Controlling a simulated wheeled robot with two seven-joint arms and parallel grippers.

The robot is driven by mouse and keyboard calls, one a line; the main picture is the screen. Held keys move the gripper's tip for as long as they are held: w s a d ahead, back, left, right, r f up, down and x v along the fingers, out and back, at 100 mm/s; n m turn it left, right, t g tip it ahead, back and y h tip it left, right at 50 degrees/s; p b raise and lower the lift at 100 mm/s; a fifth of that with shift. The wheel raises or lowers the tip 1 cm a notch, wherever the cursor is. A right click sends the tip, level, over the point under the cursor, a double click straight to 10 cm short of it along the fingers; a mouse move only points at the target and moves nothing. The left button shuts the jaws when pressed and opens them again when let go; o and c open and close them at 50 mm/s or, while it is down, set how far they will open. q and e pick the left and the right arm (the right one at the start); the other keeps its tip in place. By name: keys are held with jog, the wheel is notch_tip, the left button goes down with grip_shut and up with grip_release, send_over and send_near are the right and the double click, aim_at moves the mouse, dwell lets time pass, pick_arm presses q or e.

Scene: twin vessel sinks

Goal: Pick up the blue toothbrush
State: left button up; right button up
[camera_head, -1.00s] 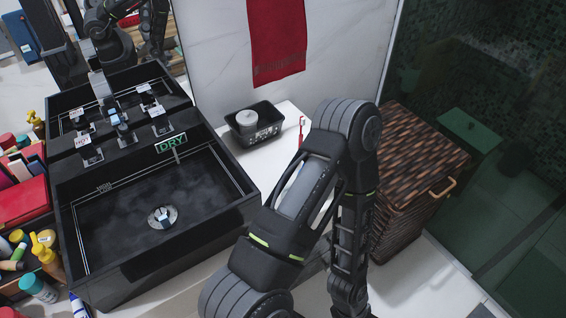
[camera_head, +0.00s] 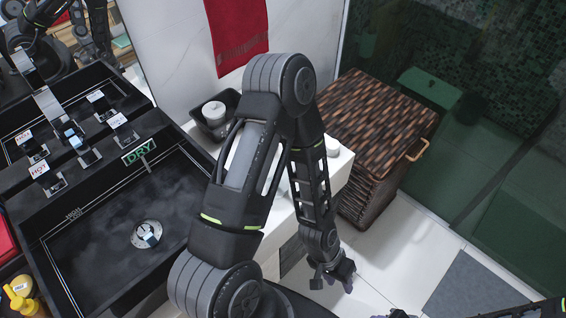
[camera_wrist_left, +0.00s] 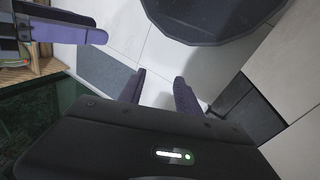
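I cannot make out a blue toothbrush in either current view. My left arm covers much of the white counter (camera_head: 341,165) to the right of the sink, so part of that surface is hidden. My left gripper (camera_head: 332,283) hangs low over the floor, in front of the counter's right end. In the left wrist view its two fingers (camera_wrist_left: 160,92) stand apart with nothing between them. Only a small dark part of what appears to be my right gripper (camera_head: 400,314) shows at the bottom edge of the head view; its fingers are not clear.
A black sink (camera_head: 95,235) with a DRY sign (camera_head: 139,151) is at the left. A black tray (camera_head: 203,128) with a white jar (camera_head: 213,112) stands behind the arm. A wicker hamper (camera_head: 375,125) stands right of the counter.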

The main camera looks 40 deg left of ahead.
pick_arm(q)
jog(key=w+a+r+m+y+p, duration=0.1)
jog(key=w+a+r+m, duration=0.1)
jog(key=w+a+r, duration=0.65)
jog(key=w+a+r+m+y, duration=0.15)
jog(key=w+a+r, duration=0.35)
jog(key=r, duration=0.7)
jog(key=s+a+r+m+y, duration=0.1)
jog(key=s+a+r, duration=0.3)
jog(key=a+r, duration=0.7)
notch_tip(320, 180, up, 4)
jog(key=shift+a+f+y+p, duration=0.2)
jog(key=shift+y+p, duration=0.25)
jog(key=shift+y, duration=0.4)
jog(key=shift+s, duration=0.1)
jog(key=shift+a+f, duration=0.1)
jog(key=shift+f, duration=1.2)
